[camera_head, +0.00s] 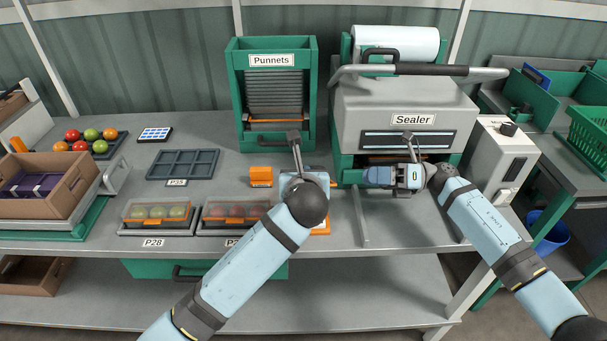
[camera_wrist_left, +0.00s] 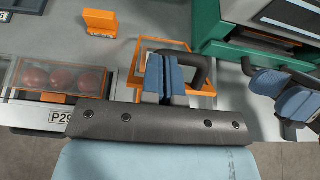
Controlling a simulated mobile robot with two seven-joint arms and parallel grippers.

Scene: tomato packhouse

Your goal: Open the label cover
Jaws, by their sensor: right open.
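The label cover appears to be the orange-framed clear lid with a dark arched handle (camera_wrist_left: 201,68), lying at the table's front. In the head view only an orange edge (camera_head: 320,231) shows past my left arm. My left gripper (camera_wrist_left: 165,77) is right at that handle, its blue fingers close together. They overlap the handle in the picture, and I cannot tell whether they grip it. In the head view my left arm mostly hides this spot. My right gripper (camera_head: 378,177) is open and empty in front of the sealer, right of the cover. It also shows in the left wrist view (camera_wrist_left: 285,92).
The grey sealer (camera_head: 365,105) stands behind my right gripper, its long handle across the top. The punnet dispenser (camera_head: 240,90) stands behind my left gripper. An orange block (camera_head: 261,176) and filled punnet trays (camera_head: 190,229) lie left of my left arm. A grey tray (camera_head: 183,164) is empty.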

